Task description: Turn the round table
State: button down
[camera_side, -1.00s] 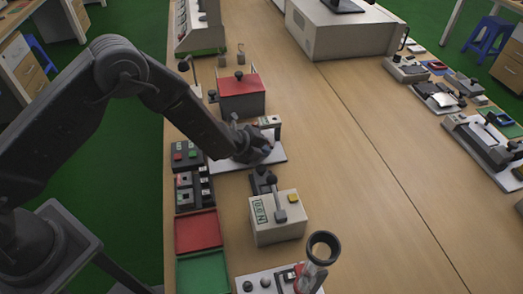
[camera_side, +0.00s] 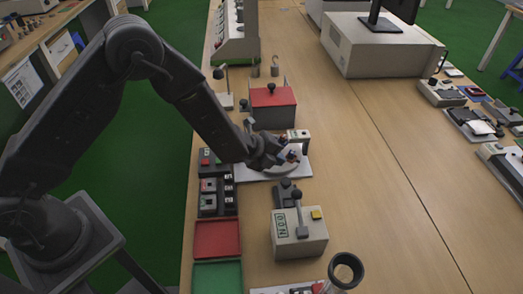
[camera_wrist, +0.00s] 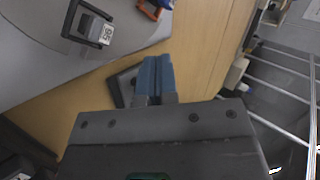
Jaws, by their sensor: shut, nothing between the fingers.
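The round table (camera_side: 287,167) is a pale grey disc on a white base plate (camera_side: 250,174), partly hidden behind my gripper in the side view. In the wrist view the disc (camera_wrist: 35,75) fills the upper left. It carries a dark clamp-like piece with a white block (camera_wrist: 93,31) marked with digits. An orange and blue piece (camera_wrist: 152,8) shows at the top edge. My gripper (camera_side: 291,157) is low over the disc in the side view. In the wrist view its blue fingers (camera_wrist: 153,66) are shut together and empty, beside the disc's rim; contact cannot be told.
A red-topped box (camera_side: 272,103) stands behind the plate. A beige box with a lever (camera_side: 299,238) stands in front. Button boxes (camera_side: 215,185) and red and green trays (camera_side: 217,239) lie to the left. The bench's middle (camera_side: 360,170) is clear.

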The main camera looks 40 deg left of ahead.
jog(key=v, duration=0.7)
jog(key=shift+a+r, duration=0.2)
jog(key=shift+r, duration=0.05)
jog(key=c, duration=1.8)
grip_release()
jog(key=shift+s+r, duration=0.15)
jog(key=shift+s, duration=0.15)
jog(key=shift+o, duration=0.8)
jog(key=shift+w+r, duration=0.1)
jog(key=shift+r, duration=0.05)
jog(key=o, duration=0.5)
jog(key=w+d+r+m+g+h, duration=0.1)
jog(key=w+d+r+m+h, duration=0.1)
jog(key=w+r+m, duration=0.2)
jog(key=m, duration=0.3)
jog(key=shift+w+d+m+g+h, duration=0.25)
jog(key=shift+w+m+g+h, duration=0.05)
jog(key=shift+w+m+g, duration=0.1)
jog(key=w+a+m+g+y, duration=0.2)
jog(key=a+m+g+y, duration=0.15)
jog(key=a+m, duration=0.65)
jog(key=shift+m+t+y, duration=0.35)
jog(key=shift+m+y, duration=0.1)
jog(key=shift+m, duration=0.35)
jog(key=x, duration=0.4)
jog(key=d+x, duration=0.1)
jog(key=x, duration=0.8)
jog(key=shift+w+d+f, duration=0.1)
jog(key=shift+w+d, duration=0.1)
jog(key=shift+d, duration=0.1)
